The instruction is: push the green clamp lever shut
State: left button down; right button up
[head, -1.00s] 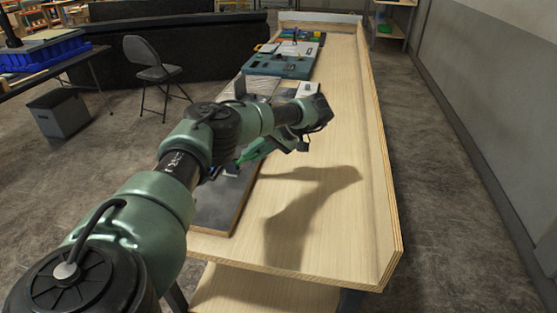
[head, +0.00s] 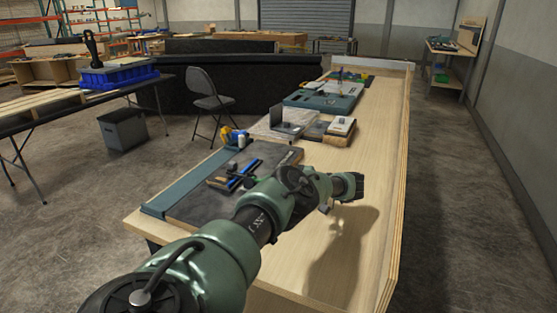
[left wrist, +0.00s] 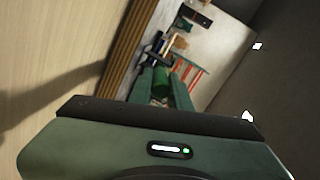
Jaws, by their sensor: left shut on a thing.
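The green clamp lever (left wrist: 162,78) shows in the left wrist view between the two teal fingers of my left gripper (left wrist: 162,92). The gripper is shut on it. In the head view my left arm reaches in over the bench, and its wrist hides the fingers and most of the lever. The dark console board (head: 188,207) lies on the near left of the bench, with blue and black parts (head: 240,180) on it. How far the lever is tilted cannot be told. My right gripper is in neither view.
A yellow and blue item (head: 228,136) stands by the board's far edge. The right side of the bench top (head: 370,150) is clear.

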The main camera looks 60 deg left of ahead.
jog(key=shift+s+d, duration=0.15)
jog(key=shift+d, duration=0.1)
pick_arm(q)
jog(key=c, duration=1.6)
grip_release()
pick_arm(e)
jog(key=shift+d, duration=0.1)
pick_arm(q)
jog(key=b+v, duration=0.1)
jog(key=v, duration=0.2)
jog(key=b+v, duration=0.2)
jog(key=v, duration=0.2)
jog(key=shift+w+d+f, duration=0.15)
jog(key=shift+w+d, duration=0.05)
jog(key=shift+d, duration=0.1)
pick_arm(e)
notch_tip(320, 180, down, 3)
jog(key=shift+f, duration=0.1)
